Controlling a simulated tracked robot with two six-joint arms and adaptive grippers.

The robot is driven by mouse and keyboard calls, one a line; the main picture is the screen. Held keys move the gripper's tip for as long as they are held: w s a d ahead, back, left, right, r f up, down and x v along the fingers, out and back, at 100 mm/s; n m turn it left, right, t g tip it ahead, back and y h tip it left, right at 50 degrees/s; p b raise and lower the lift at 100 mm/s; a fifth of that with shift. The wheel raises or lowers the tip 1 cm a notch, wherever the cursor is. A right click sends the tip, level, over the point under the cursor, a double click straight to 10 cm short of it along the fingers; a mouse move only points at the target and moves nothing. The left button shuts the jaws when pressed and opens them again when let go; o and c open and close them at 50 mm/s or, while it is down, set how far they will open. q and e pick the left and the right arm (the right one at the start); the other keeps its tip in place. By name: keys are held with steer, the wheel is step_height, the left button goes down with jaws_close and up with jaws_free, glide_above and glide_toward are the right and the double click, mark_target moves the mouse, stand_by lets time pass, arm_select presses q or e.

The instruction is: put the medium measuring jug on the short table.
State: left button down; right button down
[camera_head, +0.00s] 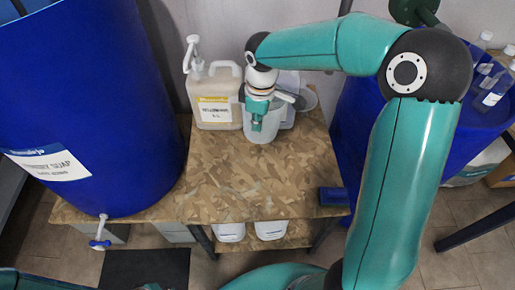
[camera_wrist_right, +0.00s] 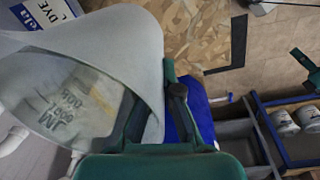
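A pale, translucent measuring jug (camera_head: 262,129) stands at the back of the wooden table (camera_head: 225,185). My right gripper (camera_head: 257,122) points down at it, with a finger inside its mouth. In the right wrist view the jug (camera_wrist_right: 85,55) fills the left side and shows printed volume marks. Its wall runs between the fingers of my right gripper (camera_wrist_right: 150,85); I cannot tell whether they grip it. Whether this jug is the medium one is not clear. Another grey jug-like vessel (camera_head: 308,98) is partly hidden behind it. My left gripper is not in view.
A tall blue drum (camera_head: 90,100) with a tap stands at the left. A pump canister (camera_head: 214,105) is beside the jug. Another blue drum (camera_head: 365,115) at the right carries clear bottles (camera_head: 489,98). The table's front half is bare; white containers (camera_head: 270,230) sit below.

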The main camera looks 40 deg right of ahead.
steer(key=shift+d+f+h, duration=0.1)
steer(key=shift+f+h, duration=0.3)
steer(key=shift+f, duration=0.4)
steer(key=shift+s+f+b, duration=0.1)
steer(key=shift+f+b, duration=0.45)
steer(key=shift+f, duration=8.9)
steer(key=c, duration=1.4)
jaws_free()
steer(key=shift+f, duration=0.1)
steer(key=shift+o, duration=0.4)
